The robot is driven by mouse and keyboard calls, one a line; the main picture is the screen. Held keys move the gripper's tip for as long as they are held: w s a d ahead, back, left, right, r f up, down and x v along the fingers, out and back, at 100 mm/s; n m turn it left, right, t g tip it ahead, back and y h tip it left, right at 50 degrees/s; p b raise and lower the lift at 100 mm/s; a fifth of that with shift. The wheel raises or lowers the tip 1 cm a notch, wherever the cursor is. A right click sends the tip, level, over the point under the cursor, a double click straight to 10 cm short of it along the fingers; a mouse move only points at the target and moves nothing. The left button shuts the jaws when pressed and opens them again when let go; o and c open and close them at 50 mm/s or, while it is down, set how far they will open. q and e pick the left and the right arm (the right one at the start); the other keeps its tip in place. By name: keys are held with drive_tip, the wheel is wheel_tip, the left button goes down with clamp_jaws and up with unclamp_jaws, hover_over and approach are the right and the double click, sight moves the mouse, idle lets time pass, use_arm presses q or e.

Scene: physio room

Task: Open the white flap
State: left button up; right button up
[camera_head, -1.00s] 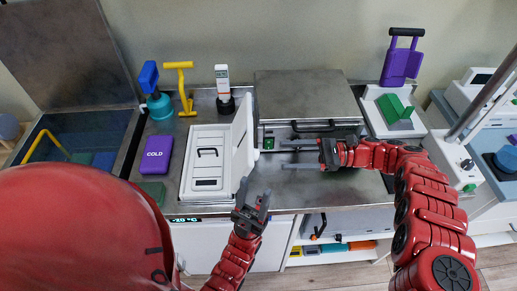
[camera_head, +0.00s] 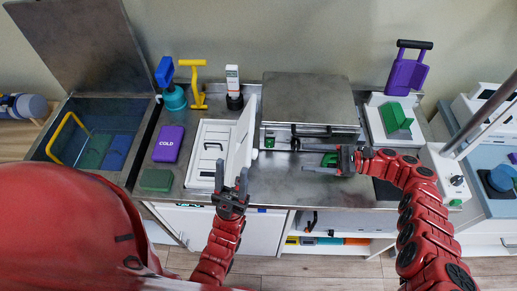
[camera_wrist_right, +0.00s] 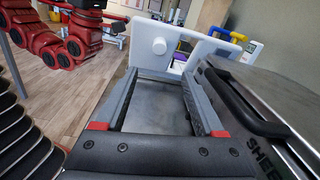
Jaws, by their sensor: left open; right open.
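The white flap (camera_head: 242,138) stands raised along the right side of a white box (camera_head: 209,143) set in the counter. The box's upper face, with a dark handle, is uncovered. In the right wrist view the flap (camera_wrist_right: 200,48) is a white panel with a round knob, beyond the fingertips. My left gripper (camera_head: 231,173) is open at the flap's near lower end; I cannot tell whether it touches. My right gripper (camera_head: 306,158) is open over the steel counter, right of the flap and apart from it. Its empty fingers show in the right wrist view (camera_wrist_right: 160,78).
A steel lid (camera_head: 310,100) with a black handle lies behind my right gripper. A purple COLD pack (camera_head: 168,143) and a green block (camera_head: 156,180) lie left of the box. A dispenser (camera_head: 233,88) stands behind it. Bare counter (camera_head: 275,180) lies right of the flap.

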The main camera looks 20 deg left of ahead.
drive_tip(key=p, duration=0.3)
approach(248, 140)
drive_tip(key=s+a+f, duration=0.2)
drive_tip(key=a+f, duration=0.3)
drive_tip(key=shift+s+a, duration=0.2)
drive_tip(key=shift+a, duration=0.45)
clamp_jaws()
drive_tip(key=shift+f, duration=0.1)
idle(0.4)
